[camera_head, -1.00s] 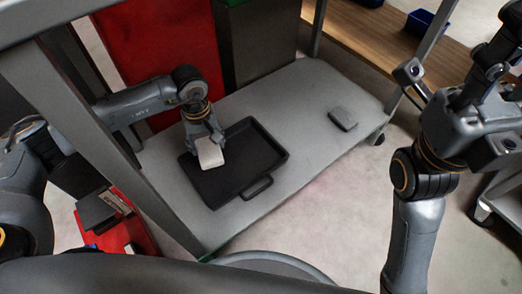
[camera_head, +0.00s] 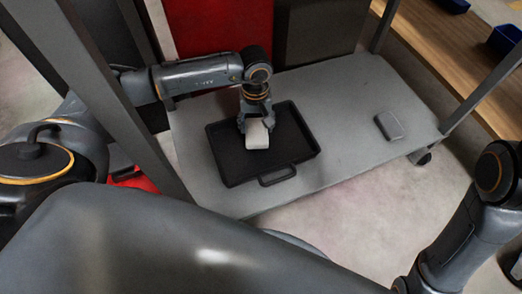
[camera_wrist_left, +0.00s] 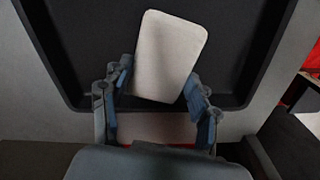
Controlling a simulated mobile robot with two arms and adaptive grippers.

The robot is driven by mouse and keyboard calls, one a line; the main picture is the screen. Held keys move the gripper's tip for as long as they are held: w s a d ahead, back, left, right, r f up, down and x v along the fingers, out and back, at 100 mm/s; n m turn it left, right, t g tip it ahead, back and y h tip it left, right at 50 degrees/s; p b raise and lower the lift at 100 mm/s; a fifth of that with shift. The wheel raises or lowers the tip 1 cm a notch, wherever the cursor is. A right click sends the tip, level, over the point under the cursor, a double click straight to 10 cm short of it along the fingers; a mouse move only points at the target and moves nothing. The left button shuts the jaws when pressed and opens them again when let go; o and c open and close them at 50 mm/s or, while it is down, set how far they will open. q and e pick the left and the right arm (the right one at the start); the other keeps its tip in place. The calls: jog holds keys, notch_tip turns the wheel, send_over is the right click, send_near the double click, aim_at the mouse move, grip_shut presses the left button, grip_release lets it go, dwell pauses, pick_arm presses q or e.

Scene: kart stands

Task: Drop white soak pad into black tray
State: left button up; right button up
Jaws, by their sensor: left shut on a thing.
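The white soak pad (camera_head: 257,136) is in my left gripper (camera_head: 256,122), which points down with the pad between its fingers. The black tray (camera_head: 298,150) lies on the grey shelf, its handle toward the front. The pad is over the tray's inside; how far above its floor I cannot tell. In the left wrist view the pad (camera_wrist_left: 170,55) sits between the two fingers of the left gripper (camera_wrist_left: 158,78), slightly tilted, with the dark tray (camera_wrist_left: 75,45) behind it. My right gripper is out of view.
The grey shelf (camera_head: 345,100) is bare right of the tray except for a small grey block (camera_head: 389,126). Posts of the stand rise at left and right (camera_head: 485,75). Red and dark panels (camera_head: 222,28) stand behind. A wooden bench with blue bins (camera_head: 507,38) is at upper right.

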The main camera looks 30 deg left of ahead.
pick_arm(q)
jog(key=o, duration=1.1)
notch_tip(320, 180, up, 12)
dwell(0.5)
